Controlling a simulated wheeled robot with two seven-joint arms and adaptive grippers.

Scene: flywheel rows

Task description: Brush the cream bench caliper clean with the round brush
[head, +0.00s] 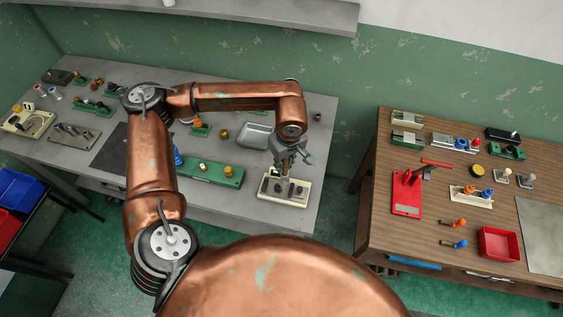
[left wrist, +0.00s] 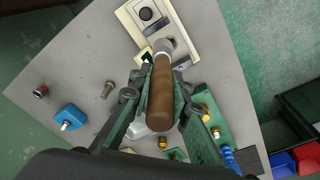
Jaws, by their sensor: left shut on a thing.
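The cream bench caliper (head: 270,187) lies near the front right corner of the grey bench. In the left wrist view it is the cream base (left wrist: 133,22) at the top, with a dark round part on it. My left gripper (head: 287,160) is above the caliper, its fingers shut on the wooden handle of the round brush (left wrist: 161,98). The brush's pale metal end points at the caliper base; whether it touches cannot be told. The fingers (left wrist: 157,82) hide part of the handle. My right gripper is not in view.
Another cream device (head: 28,122) is at the far left. A gap separates the grey bench (head: 300,220) from the wooden table (head: 380,150), which holds a red press (head: 407,195).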

